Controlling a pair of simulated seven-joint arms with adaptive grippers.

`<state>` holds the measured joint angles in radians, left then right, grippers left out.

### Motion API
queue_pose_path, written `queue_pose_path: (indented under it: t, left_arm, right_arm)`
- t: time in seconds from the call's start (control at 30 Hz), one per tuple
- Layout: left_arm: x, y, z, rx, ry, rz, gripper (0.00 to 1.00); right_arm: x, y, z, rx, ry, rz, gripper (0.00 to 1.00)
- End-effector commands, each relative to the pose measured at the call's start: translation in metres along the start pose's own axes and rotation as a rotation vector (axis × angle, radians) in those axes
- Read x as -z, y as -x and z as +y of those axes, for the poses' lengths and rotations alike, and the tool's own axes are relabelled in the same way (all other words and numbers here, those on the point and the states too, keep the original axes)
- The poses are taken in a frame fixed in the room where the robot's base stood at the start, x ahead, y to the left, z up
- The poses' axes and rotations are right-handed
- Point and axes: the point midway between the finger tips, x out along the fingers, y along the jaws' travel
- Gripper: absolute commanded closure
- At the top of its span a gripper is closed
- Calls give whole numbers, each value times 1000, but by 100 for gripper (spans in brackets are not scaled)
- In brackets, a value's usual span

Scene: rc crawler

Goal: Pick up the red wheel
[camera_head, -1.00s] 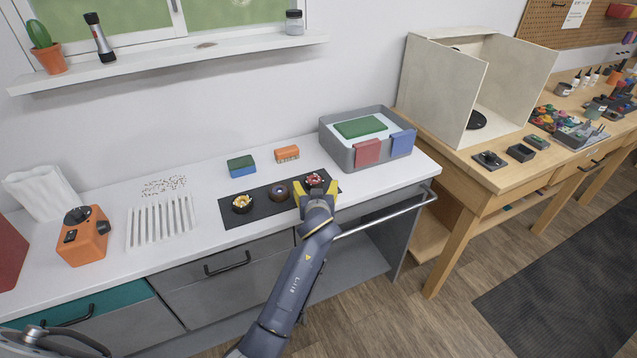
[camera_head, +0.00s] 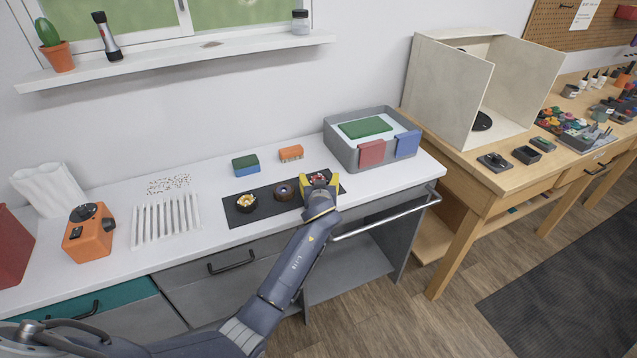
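The red wheel (camera_head: 318,176) sits at the right end of a dark mat (camera_head: 262,208) on the white counter. It shows only in part, as my gripper covers its near side. My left gripper (camera_head: 320,184), with yellow fingers, is at the wheel, one finger to each side of it. The view is too small to tell whether the fingers touch or grip it. A yellow-centred wheel (camera_head: 246,204) and a dark wheel with a purplish centre (camera_head: 284,191) lie to the left on the same mat. My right gripper is not in view.
Behind the mat are a green-and-blue block (camera_head: 245,165) and an orange block (camera_head: 291,153). A grey bin (camera_head: 343,158) stands close to the right. A white slotted rack (camera_head: 165,219) and an orange device (camera_head: 88,235) are at left. A rail (camera_head: 385,214) runs along the front right.

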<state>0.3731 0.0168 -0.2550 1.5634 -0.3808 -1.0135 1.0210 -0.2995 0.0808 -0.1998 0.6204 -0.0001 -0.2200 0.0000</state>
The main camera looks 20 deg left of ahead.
Motion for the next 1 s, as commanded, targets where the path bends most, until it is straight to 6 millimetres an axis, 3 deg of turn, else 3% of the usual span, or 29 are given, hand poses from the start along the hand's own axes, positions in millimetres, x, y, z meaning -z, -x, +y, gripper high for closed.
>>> queue_pose_path:
  t: [0.07,0.4,0.77,1.0]
  left_arm:
    - [0,0,0,0,0,0,33]
    - [0,0,0,0,0,0,73]
    - [1,0,1,-1,1,0,74]
    - [18,5,2,-2,4,4,74]
  right_arm:
    - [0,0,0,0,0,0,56]
    - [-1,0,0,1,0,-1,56]
    - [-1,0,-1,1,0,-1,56]
    - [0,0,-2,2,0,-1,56]
